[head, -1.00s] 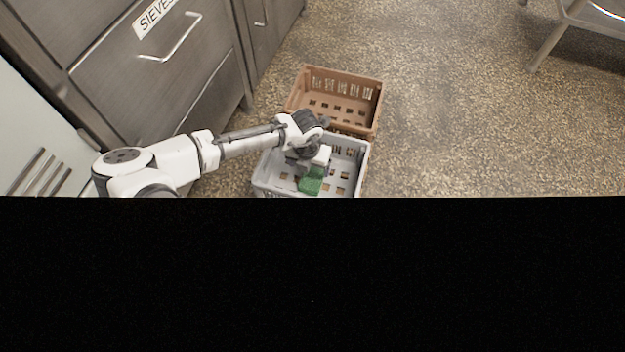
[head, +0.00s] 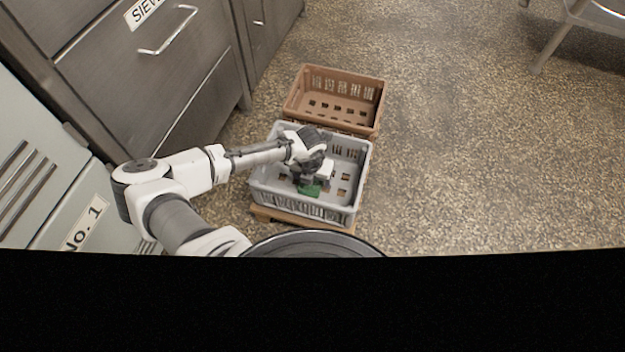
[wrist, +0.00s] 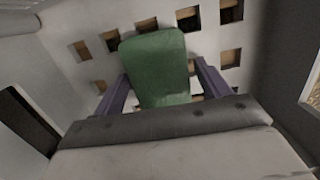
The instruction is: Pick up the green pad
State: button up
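The green pad (head: 310,191) lies low inside the grey crate (head: 340,208). My gripper (head: 307,182) is down in the crate, right over the pad and hiding part of it in the head view. In the wrist view the pad (wrist: 157,62) is a rounded green block, its near end hidden by the gripper body. The two purple fingers (wrist: 162,72) stand apart on either side of the pad. Gaps show beside the pad towards the finger bases. Whether the fingertips touch it, I cannot tell.
A brown crate (head: 375,108) stands just behind the grey one and looks empty. Metal drawers (head: 150,75) are at the left, with a pale cabinet (head: 85,215) nearer. The speckled floor (head: 480,150) to the right is clear. A metal table leg (head: 552,45) is at top right.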

jog(key=c, duration=0.8)
jog(key=shift+r, duration=0.1)
notch_tip(320, 180, up, 20)
jog(key=p, duration=0.7)
jog(key=shift+p, duration=0.3)
